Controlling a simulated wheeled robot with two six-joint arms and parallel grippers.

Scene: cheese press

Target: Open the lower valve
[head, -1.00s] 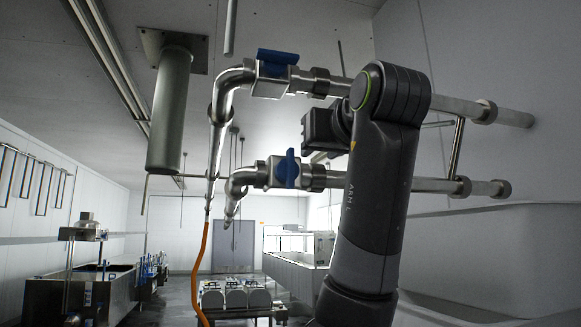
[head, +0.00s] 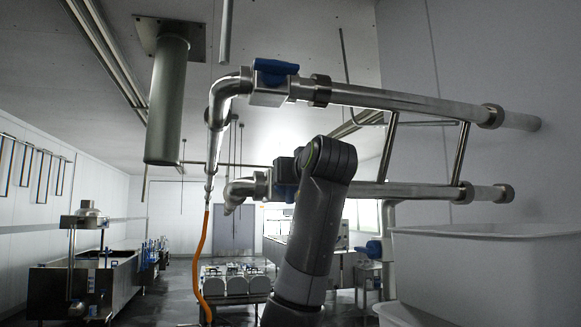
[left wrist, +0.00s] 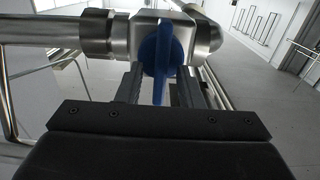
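In the left wrist view the blue handle (left wrist: 162,62) stands upright, across the horizontal steel pipe. My left gripper (left wrist: 157,92) is right at the valve, with one finger on each side of the handle. The fingers look apart, with gaps beside the thin handle. My right gripper is in neither view.
The upper valve (head: 268,84) with its blue handle (head: 275,66) is on the pipe above. An orange hose (head: 201,262) hangs from the pipe end at left. A white tub (head: 490,265) stands at right. A grey ceiling column (head: 167,100) hangs at upper left.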

